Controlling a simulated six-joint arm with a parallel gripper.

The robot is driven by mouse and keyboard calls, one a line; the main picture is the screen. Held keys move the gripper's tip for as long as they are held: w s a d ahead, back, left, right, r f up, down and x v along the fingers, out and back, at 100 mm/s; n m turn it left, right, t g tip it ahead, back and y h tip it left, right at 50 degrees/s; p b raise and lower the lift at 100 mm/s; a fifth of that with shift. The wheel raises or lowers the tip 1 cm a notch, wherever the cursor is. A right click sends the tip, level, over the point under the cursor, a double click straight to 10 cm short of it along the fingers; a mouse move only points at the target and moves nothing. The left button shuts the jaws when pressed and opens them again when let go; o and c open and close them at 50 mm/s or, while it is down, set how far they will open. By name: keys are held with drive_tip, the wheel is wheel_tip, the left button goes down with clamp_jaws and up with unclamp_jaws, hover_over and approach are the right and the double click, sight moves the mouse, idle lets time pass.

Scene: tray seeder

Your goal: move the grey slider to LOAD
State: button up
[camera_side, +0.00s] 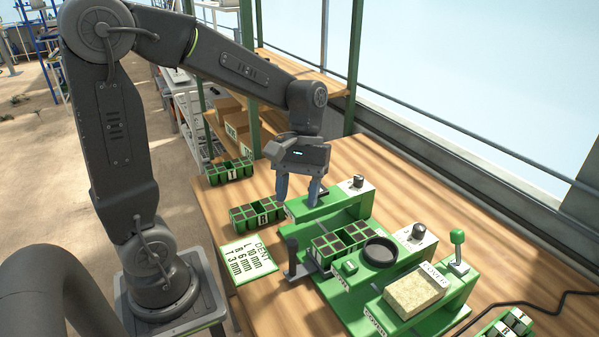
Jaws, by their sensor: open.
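A dark grey upright handle (292,252) on a flat grey foot stands at the left of the green seeder (352,304). It looks like the grey slider, but I cannot be sure. A seed tray (341,243) with dark cells sits right beside it.
A filled tray marked R (257,214) and another marked T (231,171) stand to the left. A black round dish (381,252), a tan block (414,293) and a green-knobbed lever (457,247) are on the right.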

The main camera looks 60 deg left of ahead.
drive_tip(key=shift+v, duration=2.05)
drive_tip(key=s+d+r+m+t+y, duration=0.1)
drive_tip(key=s+d+m+t+y, duration=0.2)
drive_tip(key=s+m+t, duration=0.5)
drive_tip(key=shift+d+r+m+t, duration=0.3)
drive_tip(key=shift+m+t, duration=0.1)
drive_tip(key=shift+m, duration=0.1)
